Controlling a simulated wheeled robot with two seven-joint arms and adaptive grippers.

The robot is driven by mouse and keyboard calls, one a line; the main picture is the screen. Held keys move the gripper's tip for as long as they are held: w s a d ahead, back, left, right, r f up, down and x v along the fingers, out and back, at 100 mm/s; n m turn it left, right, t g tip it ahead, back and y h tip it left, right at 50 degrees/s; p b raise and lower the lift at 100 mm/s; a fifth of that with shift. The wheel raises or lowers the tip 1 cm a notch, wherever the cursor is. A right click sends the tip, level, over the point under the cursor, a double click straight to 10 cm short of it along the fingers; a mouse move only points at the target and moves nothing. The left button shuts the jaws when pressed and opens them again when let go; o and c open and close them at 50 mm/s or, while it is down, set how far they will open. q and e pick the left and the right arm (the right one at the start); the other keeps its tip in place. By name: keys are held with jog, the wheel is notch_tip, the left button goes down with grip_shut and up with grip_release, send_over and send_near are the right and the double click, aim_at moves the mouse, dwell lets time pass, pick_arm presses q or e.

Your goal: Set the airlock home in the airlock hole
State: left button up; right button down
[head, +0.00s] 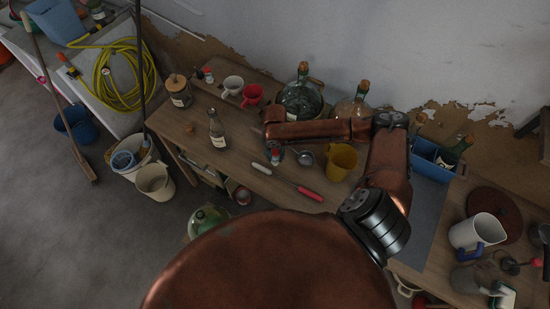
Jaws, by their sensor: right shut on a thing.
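My right arm reaches over the bench, and its gripper (274,150) points down at the arm's left end. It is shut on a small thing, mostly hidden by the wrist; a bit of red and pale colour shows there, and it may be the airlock. A dark glass demijohn (300,102) with a cork stands behind the forearm. An amber demijohn (351,108) with a cork stands to its right, partly hidden by the arm. A green glass demijohn (209,220) is low down in front of the bench. I cannot make out the airlock hole. My left gripper is out of view.
A clear bottle (217,133), a jar (179,94), a white mug (232,86), a red mug (252,94) and a yellow jug (342,162) stand on the bench. A ladle (305,157) and a red-handled tool (310,193) lie near the front. Buckets (155,181) stand at left.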

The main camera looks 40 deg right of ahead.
jog(key=shift+f, duration=0.95)
jog(key=c, duration=1.6)
grip_release()
jog(key=shift+f, duration=0.1)
